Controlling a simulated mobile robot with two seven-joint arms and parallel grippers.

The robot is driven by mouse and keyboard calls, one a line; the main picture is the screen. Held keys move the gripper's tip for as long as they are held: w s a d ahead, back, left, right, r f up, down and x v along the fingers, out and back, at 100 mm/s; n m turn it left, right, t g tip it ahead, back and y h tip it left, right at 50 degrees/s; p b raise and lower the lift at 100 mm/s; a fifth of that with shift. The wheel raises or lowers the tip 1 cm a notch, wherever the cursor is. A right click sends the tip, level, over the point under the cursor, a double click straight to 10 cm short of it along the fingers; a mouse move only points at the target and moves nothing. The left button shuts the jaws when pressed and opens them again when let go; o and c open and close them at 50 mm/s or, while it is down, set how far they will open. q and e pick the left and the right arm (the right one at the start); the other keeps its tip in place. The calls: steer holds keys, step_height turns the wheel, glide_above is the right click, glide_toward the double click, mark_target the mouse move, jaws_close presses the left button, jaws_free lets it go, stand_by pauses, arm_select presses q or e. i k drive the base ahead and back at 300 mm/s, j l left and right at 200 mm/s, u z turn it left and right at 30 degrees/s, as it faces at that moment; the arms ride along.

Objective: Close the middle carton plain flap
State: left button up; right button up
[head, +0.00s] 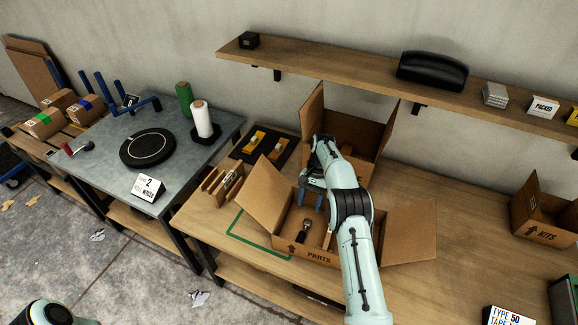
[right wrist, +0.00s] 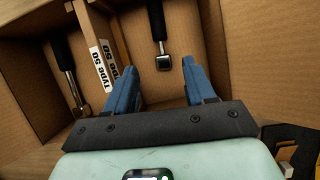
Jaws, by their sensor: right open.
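The middle carton (head: 322,258), marked PARTS, stands open on the wooden bench. Its left flap (head: 262,192) leans up and outward, and its right flap (head: 412,232) is spread outward. Tall brown cardboard panels (head: 350,132) rise behind it; my arm hides where they join. Which flap is the plain one I cannot tell. My right gripper (head: 311,201) is over the carton's left half, pointing down, open and empty. In the right wrist view its blue fingers (right wrist: 159,70) are apart above the carton's inside, with a black-handled tool (right wrist: 157,25) beyond them. My left gripper is out of view.
Inside the carton a divider carries a TYPE 50 label (right wrist: 103,68). A wooden rack (head: 222,184) and a black tray (head: 265,145) stand left of the carton. A KITS carton (head: 541,232) is at the far right.

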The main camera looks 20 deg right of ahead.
mark_target(410, 237)
steer(key=k, duration=1)
